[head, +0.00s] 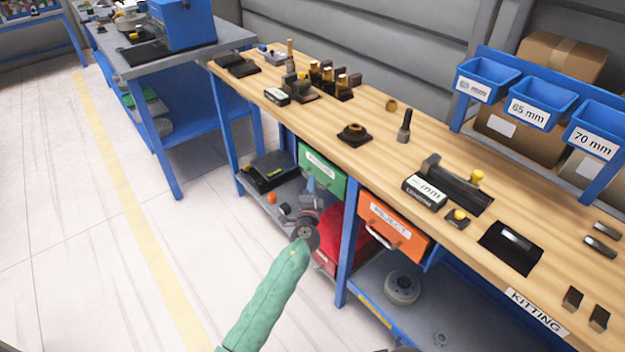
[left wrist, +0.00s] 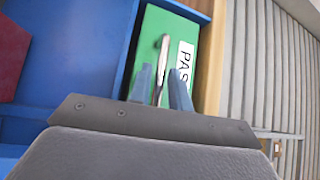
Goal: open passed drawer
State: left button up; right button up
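The green passed drawer (head: 325,168) hangs under the wooden bench top, its white label partly seen; it looks closed. In the left wrist view the green front (left wrist: 153,34) fills the middle, with a label reading "PAS". Its pale bar handle (left wrist: 163,50) lies between the two fingers. My left gripper (head: 318,192) is in front of the drawer's lower part. In the left wrist view its fingers (left wrist: 163,78) stand apart, with gaps beside the handle; whether either touches it I cannot tell. My right gripper is not in view.
An orange reject drawer (head: 393,227) sits right of the green one, beyond a blue post (head: 348,240). The floor at left is clear.

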pick_arm(q)
jog(key=shift+w+r, duration=0.1)
jog(key=shift+w, duration=0.9)
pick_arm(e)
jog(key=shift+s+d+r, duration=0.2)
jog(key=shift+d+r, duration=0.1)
pick_arm(q)
grip_shut()
